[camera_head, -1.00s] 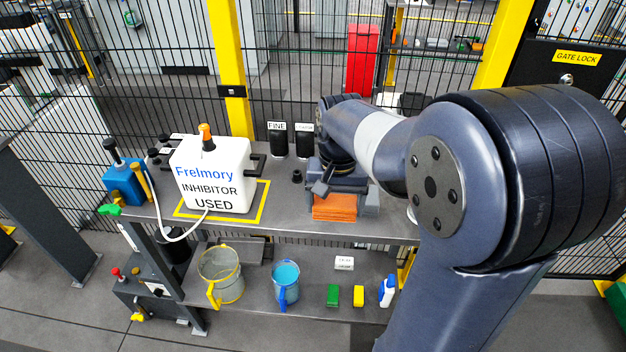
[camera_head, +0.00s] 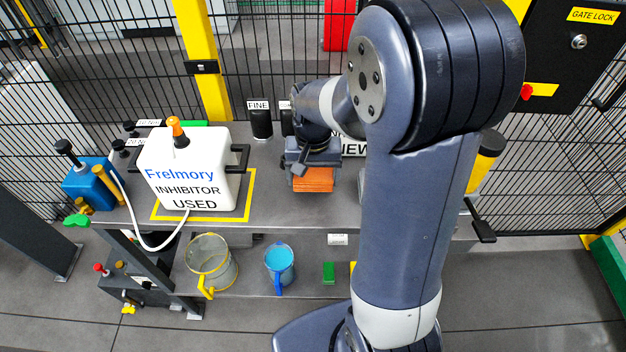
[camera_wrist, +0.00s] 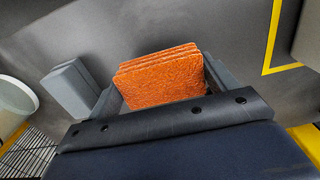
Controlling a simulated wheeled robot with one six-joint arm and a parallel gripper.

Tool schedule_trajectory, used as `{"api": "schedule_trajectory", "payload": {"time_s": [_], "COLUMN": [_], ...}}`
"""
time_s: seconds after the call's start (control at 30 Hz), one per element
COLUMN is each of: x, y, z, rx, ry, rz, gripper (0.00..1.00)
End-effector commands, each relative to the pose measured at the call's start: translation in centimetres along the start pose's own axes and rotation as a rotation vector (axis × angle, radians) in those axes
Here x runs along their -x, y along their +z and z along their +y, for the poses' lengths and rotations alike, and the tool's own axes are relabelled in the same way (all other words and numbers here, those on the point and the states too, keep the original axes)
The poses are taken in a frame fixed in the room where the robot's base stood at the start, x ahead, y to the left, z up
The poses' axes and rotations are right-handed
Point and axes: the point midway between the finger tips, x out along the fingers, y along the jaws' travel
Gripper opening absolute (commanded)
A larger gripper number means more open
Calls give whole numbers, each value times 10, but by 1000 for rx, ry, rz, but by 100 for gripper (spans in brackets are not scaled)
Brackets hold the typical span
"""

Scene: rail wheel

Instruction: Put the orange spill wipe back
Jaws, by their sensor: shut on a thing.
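My gripper (camera_head: 313,168) is over the upper shelf of the bench, right of the white inhibitor container. It is shut on the orange spill wipe (camera_head: 313,180), which looks like a small stack of folded layers. In the wrist view the orange wipe (camera_wrist: 160,78) sits between the two fingers of my gripper (camera_wrist: 162,82), one on each side. I cannot tell whether its underside touches the shelf. A grey folded block (camera_wrist: 72,88) lies apart from it, to the left in the wrist view.
The white container (camera_head: 186,168) stands in a yellow-outlined square (camera_head: 245,205) with a hose to its left. A dark FINE canister (camera_head: 261,122) stands behind. Jugs (camera_head: 212,262) are on the lower shelf. Bare shelf lies between the container and the wipe. My arm hides the right side.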

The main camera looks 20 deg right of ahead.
Motion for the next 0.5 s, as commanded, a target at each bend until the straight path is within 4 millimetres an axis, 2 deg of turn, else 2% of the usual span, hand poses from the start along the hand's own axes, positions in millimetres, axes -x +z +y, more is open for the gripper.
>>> {"api": "schedule_trajectory", "payload": {"time_s": [0.03,0.13,0.5], "x": [-9,-20,-26], "y": [1,0,0], "z": [0,0,0], "rx": [0,0,0], "ry": [2,1,0], "rz": [-6,-4,-1], "gripper": [63,63,63]}}
